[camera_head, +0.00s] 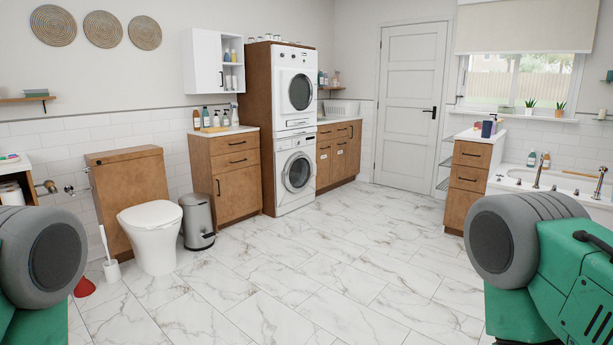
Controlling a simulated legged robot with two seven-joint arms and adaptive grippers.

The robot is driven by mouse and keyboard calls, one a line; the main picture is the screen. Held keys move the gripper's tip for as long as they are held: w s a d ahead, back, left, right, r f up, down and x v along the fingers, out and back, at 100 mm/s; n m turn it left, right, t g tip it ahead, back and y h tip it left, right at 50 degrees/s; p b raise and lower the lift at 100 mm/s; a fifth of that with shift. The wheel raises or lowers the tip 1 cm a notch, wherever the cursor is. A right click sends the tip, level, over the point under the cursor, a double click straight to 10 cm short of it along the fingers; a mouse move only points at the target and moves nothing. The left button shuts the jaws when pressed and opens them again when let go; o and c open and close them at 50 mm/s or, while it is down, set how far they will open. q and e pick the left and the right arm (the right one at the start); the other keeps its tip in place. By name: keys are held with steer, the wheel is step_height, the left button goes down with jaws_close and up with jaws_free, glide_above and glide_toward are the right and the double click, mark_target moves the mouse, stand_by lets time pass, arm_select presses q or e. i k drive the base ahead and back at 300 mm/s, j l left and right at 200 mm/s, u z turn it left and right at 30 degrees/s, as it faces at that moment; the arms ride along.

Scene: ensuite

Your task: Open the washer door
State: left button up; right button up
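Two white front-loading machines stand stacked in a wooden housing against the back wall, left of centre. The lower machine (295,173), which looks like the washer, has a round dark door (298,172) that appears shut. The upper machine (297,92) has a similar round door, also apparently shut. Both are across the room, well away from me. Only green and grey parts of my arms show at the lower left and lower right edges. Neither of my grippers is in view.
Open marble-tiled floor (315,270) lies between me and the machines. A toilet (154,230), a grey pedal bin (197,220) and a wooden cabinet (236,180) line the left side. A drawer unit (470,180) and a bathtub (550,190) stand at the right.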

mark_target(289, 185)
steer(key=i+z, duration=0.35)
steer(key=i, duration=5.25)
steer(key=i+z, duration=0.1)
steer(key=i, duration=0.55)
steer(key=i+j+z, duration=0.1)
steer(key=i, duration=0.5)
steer(key=i+j+z, duration=0.1)
steer(key=i, duration=0.55)
steer(key=i+j+z, duration=0.1)
steer(key=i+j, duration=0.15)
steer(key=i, duration=0.35)
